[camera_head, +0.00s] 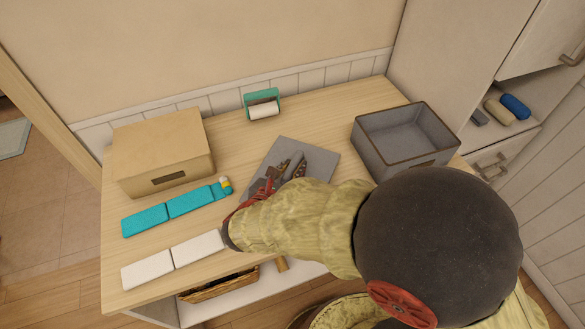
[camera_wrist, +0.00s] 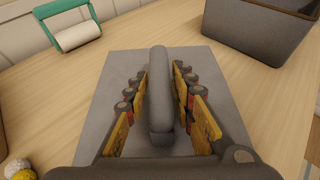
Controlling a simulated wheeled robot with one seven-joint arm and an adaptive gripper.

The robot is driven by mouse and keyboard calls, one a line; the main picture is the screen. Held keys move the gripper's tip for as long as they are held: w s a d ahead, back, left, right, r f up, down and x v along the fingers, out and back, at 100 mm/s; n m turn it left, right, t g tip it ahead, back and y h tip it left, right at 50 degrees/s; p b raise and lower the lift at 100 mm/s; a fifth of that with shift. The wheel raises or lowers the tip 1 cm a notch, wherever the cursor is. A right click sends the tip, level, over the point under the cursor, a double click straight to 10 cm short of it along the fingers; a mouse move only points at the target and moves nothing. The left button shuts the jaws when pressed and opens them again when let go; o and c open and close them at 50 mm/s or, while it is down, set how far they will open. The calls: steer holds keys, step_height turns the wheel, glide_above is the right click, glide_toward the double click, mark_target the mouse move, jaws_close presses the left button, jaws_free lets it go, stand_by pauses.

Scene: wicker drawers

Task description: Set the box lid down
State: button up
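The box lid (camera_head: 320,156) is a flat grey panel with a raised bar handle (camera_wrist: 161,85). It appears to lie flat on the table between the two boxes; its near part is hidden by my arm. My gripper (camera_head: 290,163) is over the lid. In the wrist view my gripper (camera_wrist: 163,75) has a finger on each side of the handle, with grey lid surface showing between the fingers and the bar. It looks open around the handle. The open grey box (camera_head: 405,158) stands at the table's right, its inside empty.
A closed tan box (camera_head: 162,155) stands at the table's left. Teal blocks (camera_head: 168,212) and white blocks (camera_head: 172,258) lie in front of it. A teal holder with a white roll (camera_head: 263,109) is at the back. A small yellow-and-white item (camera_head: 226,184) sits near the teal blocks.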

steer(key=shift+o, duration=1.1)
steer(key=shift+r, duration=0.2)
steer(key=p+v, duration=0.5)
steer(key=v, duration=0.7)
steer(key=shift+f, duration=0.1)
steer(key=s+d+r+m+g, duration=0.2)
steer(key=d+r+m+g, duration=0.15)
steer(key=d+m, duration=0.4)
steer(key=s+d+r+m+g, duration=0.2)
steer(key=d+m+g, duration=0.2)
steer(key=d+m, duration=0.4)
steer(key=s+d+r+m+y, duration=0.2)
steer(key=s+r+m+y, duration=0.1)
steer(key=r+m, duration=0.2)
steer(key=s+d+r+m+t+y, duration=0.1)
steer(key=s+d+r+m+y, duration=0.1)
steer(key=m, duration=0.7)
steer(key=shift+s+r+m+y, duration=0.45)
steer(key=shift+r+y, duration=0.35)
steer(key=shift+r, duration=0.55)
